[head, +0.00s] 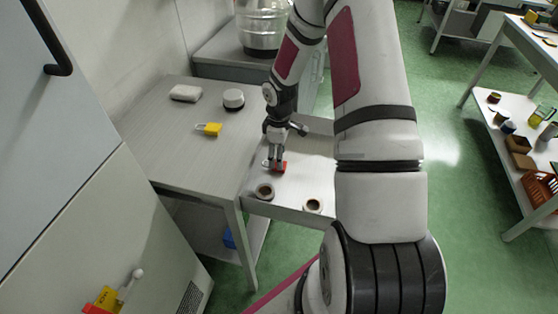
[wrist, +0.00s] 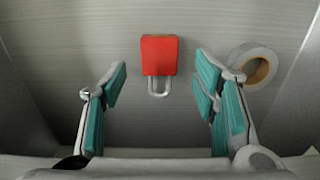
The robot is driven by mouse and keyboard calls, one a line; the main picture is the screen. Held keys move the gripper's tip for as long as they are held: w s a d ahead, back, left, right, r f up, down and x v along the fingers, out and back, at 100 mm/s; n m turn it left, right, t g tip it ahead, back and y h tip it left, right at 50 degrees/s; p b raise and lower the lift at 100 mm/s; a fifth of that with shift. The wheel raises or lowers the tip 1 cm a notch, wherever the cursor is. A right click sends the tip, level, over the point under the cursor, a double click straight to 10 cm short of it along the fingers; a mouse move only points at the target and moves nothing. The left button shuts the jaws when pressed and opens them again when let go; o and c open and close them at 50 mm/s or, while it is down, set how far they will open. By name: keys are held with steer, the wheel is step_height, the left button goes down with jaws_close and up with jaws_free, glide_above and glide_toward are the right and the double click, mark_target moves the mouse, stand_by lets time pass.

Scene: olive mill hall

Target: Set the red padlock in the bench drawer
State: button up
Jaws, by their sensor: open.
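The red padlock (head: 282,167) lies in the pulled-out bench drawer (head: 290,206). In the wrist view the padlock (wrist: 159,54) lies on the drawer's pale grey floor, its metal shackle pointing toward my gripper. My gripper (head: 275,163) points down into the drawer at the padlock. In the wrist view my gripper (wrist: 160,82) is open, with its teal-padded fingers well apart on either side of the padlock's shackle end. Neither finger touches the padlock. My gripper and arm hide part of the drawer in the head view.
A yellow padlock (head: 210,129), a white block (head: 186,93) and a round tin (head: 233,99) are on the bench top (head: 165,150). A loaded shelf stands right, across open green floor.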

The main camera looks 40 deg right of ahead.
steer(key=s+a+r+m+t+h, duration=0.1)
steer(key=s+a+r, duration=0.15)
steer(key=r, duration=0.65)
steer(key=s+a+r+m, duration=0.1)
steer(key=s+a+r, duration=0.15)
steer(key=r, duration=0.75)
steer(key=s+a+r+m+t+h, duration=0.15)
steer(key=a+r, duration=0.25)
steer(key=r, duration=0.5)
steer(key=s+a+r+m+t+y, duration=0.1)
steer(key=s+a+r, duration=0.3)
steer(key=s, duration=0.4)
steer(key=s+a+r+m+t+y, duration=0.1)
steer(key=s+a+r+m, duration=0.2)
steer(key=s+a+r, duration=0.2)
steer(key=s+a, duration=0.1)
steer(key=s, duration=0.2)
steer(key=shift+s, duration=0.4)
steer(key=shift+d, duration=0.1)
